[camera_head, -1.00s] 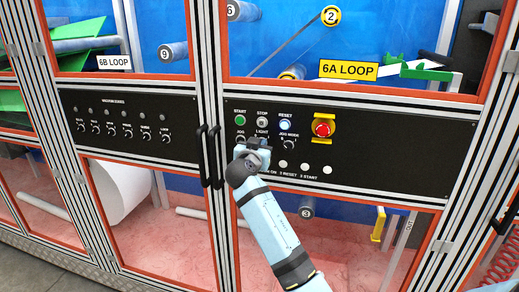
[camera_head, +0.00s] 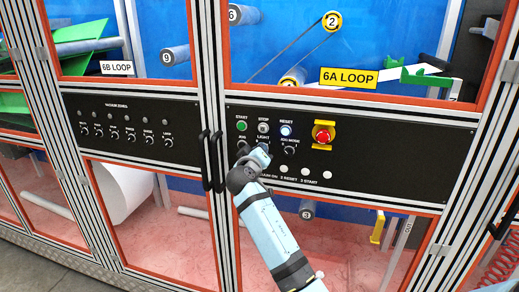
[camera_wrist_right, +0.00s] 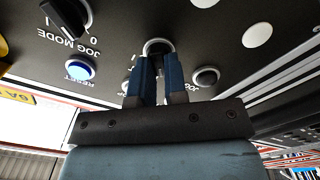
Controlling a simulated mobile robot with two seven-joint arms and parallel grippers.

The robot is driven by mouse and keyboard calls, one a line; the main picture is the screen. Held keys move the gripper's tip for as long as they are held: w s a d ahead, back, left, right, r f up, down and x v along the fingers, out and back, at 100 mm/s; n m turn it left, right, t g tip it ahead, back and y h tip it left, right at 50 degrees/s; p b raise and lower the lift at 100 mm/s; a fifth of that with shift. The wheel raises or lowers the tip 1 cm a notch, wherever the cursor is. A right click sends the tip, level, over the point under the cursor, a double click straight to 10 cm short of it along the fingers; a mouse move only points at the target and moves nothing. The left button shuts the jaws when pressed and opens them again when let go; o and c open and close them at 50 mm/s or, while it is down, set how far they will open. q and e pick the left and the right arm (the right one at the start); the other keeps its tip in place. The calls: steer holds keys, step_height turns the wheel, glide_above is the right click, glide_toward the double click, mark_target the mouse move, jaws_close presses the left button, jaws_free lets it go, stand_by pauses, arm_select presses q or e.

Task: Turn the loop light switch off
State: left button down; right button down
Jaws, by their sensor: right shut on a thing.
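The light switch is a dark knob under the LIGHT label on the black 6A loop panel (camera_head: 400,161). In the head view my right gripper (camera_head: 260,152) is in front of the knob and hides it. In the right wrist view the dark round knob (camera_wrist_right: 158,46) shows between the two blue finger tips of the gripper (camera_wrist_right: 158,68). The fingers are shut on the knob. The way its pointer faces is hidden. My left gripper is in neither view.
Close by are the green START button (camera_head: 242,126), the STOP button (camera_head: 263,127), the lit RESET button (camera_head: 286,130), the jog mode knob (camera_head: 290,150) and the red emergency stop (camera_head: 323,135). Black door handles (camera_head: 211,160) stand out to the left.

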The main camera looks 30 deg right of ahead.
steer(key=shift+n, duration=0.4)
steer(key=c, duration=1.1)
jaws_free()
steer(key=shift+c, duration=0.2)
steer(key=b+v, duration=0.2)
steer(key=v, duration=1.2)
steer(key=shift+b, duration=0.4)
steer(key=shift+d, duration=0.1)
